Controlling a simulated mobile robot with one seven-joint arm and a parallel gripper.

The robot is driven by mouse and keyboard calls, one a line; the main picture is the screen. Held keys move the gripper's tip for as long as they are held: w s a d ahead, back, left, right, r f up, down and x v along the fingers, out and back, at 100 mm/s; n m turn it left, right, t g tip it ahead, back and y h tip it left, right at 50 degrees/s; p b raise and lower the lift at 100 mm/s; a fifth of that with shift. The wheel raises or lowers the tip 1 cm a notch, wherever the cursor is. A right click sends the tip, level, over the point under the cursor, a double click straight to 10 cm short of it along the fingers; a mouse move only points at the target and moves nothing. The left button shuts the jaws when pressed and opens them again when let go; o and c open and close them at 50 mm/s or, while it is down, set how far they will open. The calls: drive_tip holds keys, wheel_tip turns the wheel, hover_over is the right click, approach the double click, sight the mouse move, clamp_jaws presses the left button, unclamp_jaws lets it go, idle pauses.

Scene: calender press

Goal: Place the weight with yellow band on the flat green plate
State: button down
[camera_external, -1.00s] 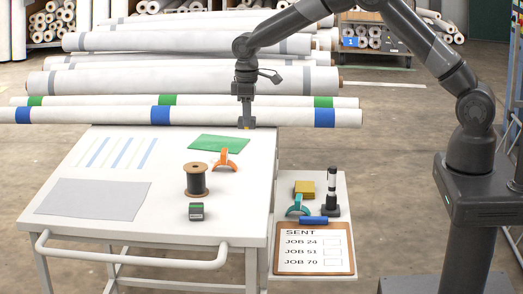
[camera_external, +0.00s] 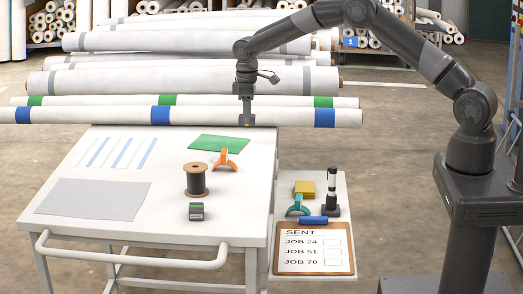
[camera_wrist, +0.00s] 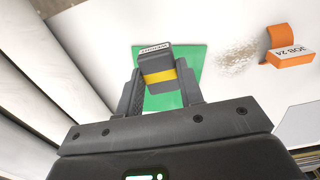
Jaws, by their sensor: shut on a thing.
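The dark weight with a yellow band (camera_wrist: 159,77) is held between the fingers of my gripper (camera_wrist: 160,92) in the wrist view. The flat green plate (camera_wrist: 155,101) shows behind and around the weight there. In the external view, the green plate (camera_external: 219,143) lies at the back right of the white table. My gripper (camera_external: 246,120) points down near the table's back edge, to the right of the plate.
An orange clamp-like piece (camera_external: 224,160) stands just in front of the plate. A brown spool (camera_external: 196,180) and a green-banded weight (camera_external: 196,212) stand nearer the front. Large white rolls (camera_external: 90,115) lie behind the table. A side shelf (camera_external: 340,190) holds a clipboard (camera_external: 314,249).

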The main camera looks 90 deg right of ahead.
drive_tip(key=w+a+f, duration=0.2)
drive_tip(key=w, duration=0.1)
drive_tip(key=shift+w+a+f, duration=0.15)
drive_tip(key=shift+a+f, duration=0.05)
drive_tip(key=shift+f, duration=2)
drive_tip(key=shift+f, duration=0.1)
drive_tip(key=c, duration=1)
unclamp_jaws()
drive_tip(key=shift+o, duration=0.2)
